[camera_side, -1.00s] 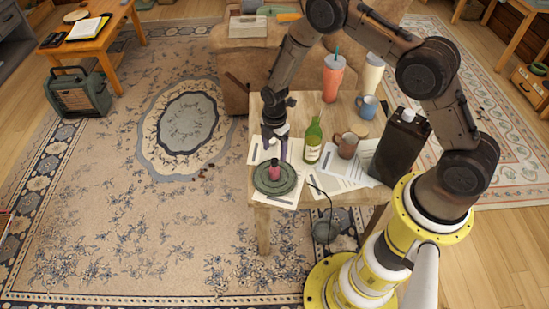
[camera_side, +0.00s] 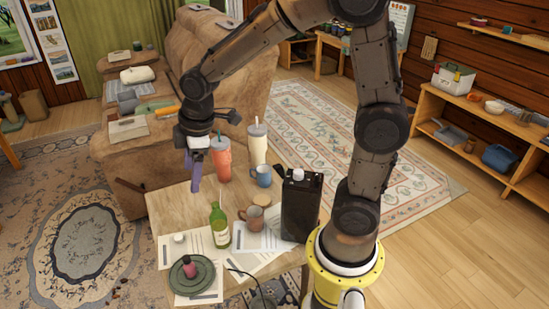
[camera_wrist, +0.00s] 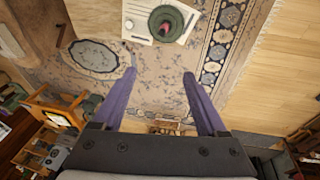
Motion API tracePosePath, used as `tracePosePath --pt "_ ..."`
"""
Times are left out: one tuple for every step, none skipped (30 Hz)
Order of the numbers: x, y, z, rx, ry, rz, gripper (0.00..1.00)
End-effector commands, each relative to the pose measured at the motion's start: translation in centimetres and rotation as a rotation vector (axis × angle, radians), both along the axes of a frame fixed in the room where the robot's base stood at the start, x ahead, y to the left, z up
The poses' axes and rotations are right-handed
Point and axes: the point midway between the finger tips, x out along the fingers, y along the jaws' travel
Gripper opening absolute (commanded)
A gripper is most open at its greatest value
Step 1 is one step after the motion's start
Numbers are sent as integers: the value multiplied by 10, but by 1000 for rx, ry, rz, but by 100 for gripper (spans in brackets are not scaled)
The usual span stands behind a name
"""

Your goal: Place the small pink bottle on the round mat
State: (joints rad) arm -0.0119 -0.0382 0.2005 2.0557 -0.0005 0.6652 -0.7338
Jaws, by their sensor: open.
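The small pink bottle (camera_side: 190,270) stands upright on the round dark green mat (camera_side: 178,285), near the front left corner of the table. In the wrist view the bottle (camera_wrist: 165,28) and the mat (camera_wrist: 182,22) show at the top, beyond my fingertips. My gripper (camera_side: 195,184) hangs above the table behind the mat, clear of both. Its two purple fingers are spread wide in the wrist view (camera_wrist: 160,76), with nothing between them.
A green glass bottle (camera_side: 220,228) stands right of the mat, beside a brown mug (camera_side: 255,222). A black container (camera_side: 300,208), a blue mug (camera_side: 264,176), an orange tumbler (camera_side: 221,163) and a cream tumbler (camera_side: 257,147) stand further right and back. Papers (camera_side: 264,240) lie around.

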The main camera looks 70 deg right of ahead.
Motion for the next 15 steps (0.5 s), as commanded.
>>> tracePosePath --pt "-19 -1 20 18 -33 -66 75" --pt "-30 -1 29 31 -46 -108 75" --pt "-45 -2 40 49 -66 -165 75" --pt "-57 -2 47 63 -78 -206 75" --pt "-68 -2 53 78 -92 -249 75" --pt "-84 -3 60 98 -109 -303 75" --pt "-96 -3 65 114 -123 -346 75" --pt "-108 -3 69 129 -135 -385 75" --pt "-122 -3 73 151 -151 -436 75" --pt "-133 -4 74 166 -162 -472 75" --pt "-142 -4 76 181 -172 -506 75" --pt "-154 -4 77 200 -185 -548 75" --pt "-161 -4 77 213 -192 -575 75" --pt "-168 -4 77 224 -198 -600 75" --pt "-176 -4 77 238 -206 -629 75"
